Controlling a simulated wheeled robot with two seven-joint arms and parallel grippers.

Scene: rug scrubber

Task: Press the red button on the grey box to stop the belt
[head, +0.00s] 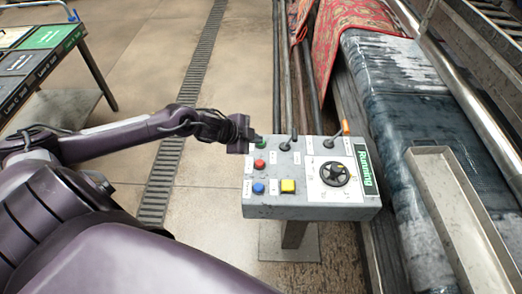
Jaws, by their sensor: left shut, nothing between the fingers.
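The grey box (310,204) stands on a post in the middle of the head view. The red button (260,164) is on the left part of its top, between a green button (261,143) above and a blue button (258,188) below. My left gripper (245,140) is shut and empty at the box's upper left corner, close to the green button and partly in front of it. It is above and left of the red button, which is uncovered. A sign on the box reads "Running". My right gripper does not show.
The box also carries a yellow button (288,186), a black handwheel (335,174) and levers. The belt (395,100) with a red rug (345,35) runs along the right. A table (45,60) stands at the upper left; open floor lies between.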

